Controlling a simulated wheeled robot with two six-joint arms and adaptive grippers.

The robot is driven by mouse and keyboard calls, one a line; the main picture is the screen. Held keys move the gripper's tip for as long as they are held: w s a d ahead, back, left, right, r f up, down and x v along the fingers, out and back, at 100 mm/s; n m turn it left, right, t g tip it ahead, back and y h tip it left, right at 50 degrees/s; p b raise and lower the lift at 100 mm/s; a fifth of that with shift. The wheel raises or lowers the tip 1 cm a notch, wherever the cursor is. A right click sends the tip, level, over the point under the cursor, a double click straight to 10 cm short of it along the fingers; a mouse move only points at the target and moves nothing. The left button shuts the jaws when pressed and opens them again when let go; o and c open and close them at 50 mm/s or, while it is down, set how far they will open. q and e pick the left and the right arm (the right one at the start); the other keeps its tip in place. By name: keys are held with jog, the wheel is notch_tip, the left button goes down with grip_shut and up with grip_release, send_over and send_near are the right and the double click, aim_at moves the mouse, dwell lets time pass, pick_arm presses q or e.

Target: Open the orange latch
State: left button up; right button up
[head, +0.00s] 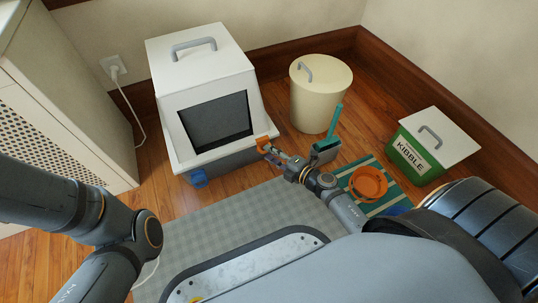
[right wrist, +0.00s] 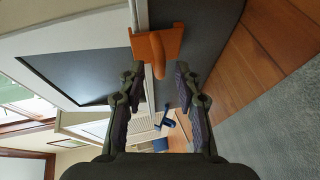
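The orange latch (head: 262,142) sits at the right front corner of the white and grey litter box (head: 200,60). In the right wrist view the orange latch (right wrist: 157,46) shows as a plate with a raised tab. My right gripper (head: 273,154) is right beside it in the head view. In the right wrist view my right gripper (right wrist: 159,72) is open, its fingers apart on either side of the tab's line. I cannot tell whether a finger touches the latch. My left arm shows at the left, but its gripper is out of view.
A blue latch (head: 198,179) is at the box's left front corner. A cream bin (head: 318,95) stands behind, with a teal-handled scoop (head: 335,123) before it. An orange bowl (head: 368,184) rests on a striped mat (head: 348,172). A green kibble box (head: 412,158) stands right.

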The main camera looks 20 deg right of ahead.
jog(key=shift+w+a+f, duration=0.15)
jog(key=shift+w+a, duration=0.15)
jog(key=shift+w, duration=0.3)
